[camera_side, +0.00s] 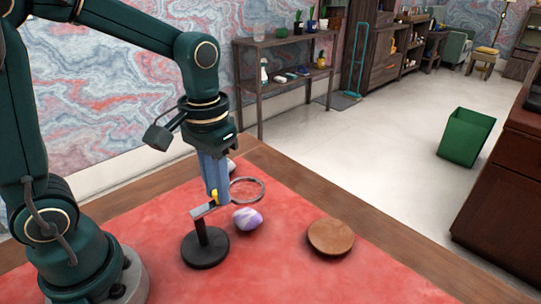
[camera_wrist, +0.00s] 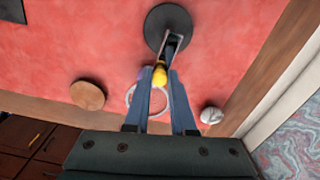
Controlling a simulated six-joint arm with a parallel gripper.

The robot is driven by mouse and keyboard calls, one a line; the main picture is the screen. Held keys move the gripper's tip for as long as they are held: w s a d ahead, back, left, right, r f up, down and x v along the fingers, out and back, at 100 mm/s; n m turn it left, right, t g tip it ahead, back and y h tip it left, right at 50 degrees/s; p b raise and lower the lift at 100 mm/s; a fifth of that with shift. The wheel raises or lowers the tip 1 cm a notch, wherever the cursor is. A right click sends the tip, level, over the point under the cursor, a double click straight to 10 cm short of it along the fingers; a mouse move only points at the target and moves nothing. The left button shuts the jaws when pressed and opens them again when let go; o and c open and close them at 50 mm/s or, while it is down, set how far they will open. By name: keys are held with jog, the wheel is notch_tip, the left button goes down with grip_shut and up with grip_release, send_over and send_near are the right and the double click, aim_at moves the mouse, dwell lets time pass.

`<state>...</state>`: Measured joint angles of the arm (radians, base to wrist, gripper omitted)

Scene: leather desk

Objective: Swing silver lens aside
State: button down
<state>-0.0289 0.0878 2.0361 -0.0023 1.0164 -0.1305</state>
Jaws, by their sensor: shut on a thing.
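The silver lens (camera_side: 262,183) is a thin ring held out flat on an arm from a stand with a round black base (camera_side: 205,250). In the wrist view the ring (camera_wrist: 131,98) shows partly behind my fingers, and the black base (camera_wrist: 160,18) is at the top. A yellow knob (camera_side: 214,196) sits between the stand's post and the ring. My gripper (camera_wrist: 160,78) points down from above and is shut on this yellow knob (camera_wrist: 160,74). Its blue fingers hide part of the ring.
A purple and white stone (camera_side: 248,219) lies on the red desk top beside the stand. A round brown wooden disc (camera_side: 331,237) lies to the right. A pale stone (camera_wrist: 211,115) lies near the desk's wooden border. The red surface around the disc is clear.

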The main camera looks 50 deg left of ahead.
jog(key=shift+d+m, duration=0.15)
jog(key=shift+m, duration=0.15)
dwell(0.5)
jog(key=shift+s+d+m, duration=0.45)
jog(key=shift+d+m, duration=0.1)
jog(key=shift+m, duration=1.5)
jog(key=shift+s+d+m, duration=0.5)
jog(key=shift+m, duration=1.6)
jog(key=shift+s+d+m, duration=0.45)
jog(key=shift+d+m, duration=0.1)
jog(key=shift+m, duration=1.5)
jog(key=c, duration=0.7)
grip_release()
jog(key=shift+c, duration=0.2)
